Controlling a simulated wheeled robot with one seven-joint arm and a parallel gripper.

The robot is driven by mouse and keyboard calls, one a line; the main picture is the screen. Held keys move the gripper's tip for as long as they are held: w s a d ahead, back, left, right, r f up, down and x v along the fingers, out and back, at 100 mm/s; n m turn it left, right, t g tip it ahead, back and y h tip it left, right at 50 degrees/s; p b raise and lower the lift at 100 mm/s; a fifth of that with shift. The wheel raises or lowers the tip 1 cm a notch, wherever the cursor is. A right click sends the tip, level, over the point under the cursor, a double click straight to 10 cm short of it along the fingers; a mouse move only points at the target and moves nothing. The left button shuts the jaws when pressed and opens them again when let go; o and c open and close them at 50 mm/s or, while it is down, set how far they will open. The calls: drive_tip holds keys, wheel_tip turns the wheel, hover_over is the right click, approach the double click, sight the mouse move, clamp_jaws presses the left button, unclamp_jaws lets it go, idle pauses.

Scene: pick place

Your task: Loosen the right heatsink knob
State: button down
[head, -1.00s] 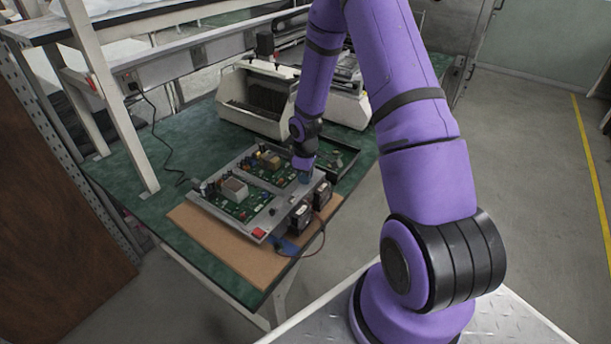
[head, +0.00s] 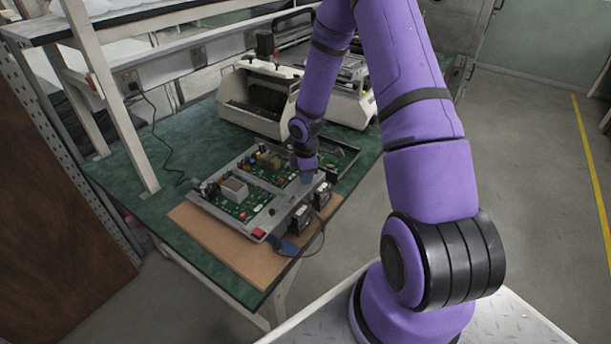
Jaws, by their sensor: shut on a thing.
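An open grey metal chassis (head: 256,232) with green circuit boards (head: 243,205) lies on a brown board on the bench. Two dark heatsink blocks sit at its right edge, the right heatsink (head: 322,194) farther back and the left heatsink (head: 300,220) nearer. My gripper (head: 307,179) points down at the chassis's right side, just behind the right heatsink. It is shut at the right heatsink knob, which is hidden under the fingers. The fingers are small and dark here, and the contact itself cannot be made out.
The brown board (head: 226,258) has bare room in front of the chassis. A beige machine (head: 258,98) stands behind on the green bench (head: 165,150). A cable (head: 318,242) loops off the chassis's front right. A shelf post (head: 118,105) stands at the left.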

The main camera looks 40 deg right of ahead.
drive_tip(key=c, duration=1.1)
unclamp_jaws()
drive_tip(key=shift+o, duration=0.2)
wheel_tip(320, 180, up, 11)
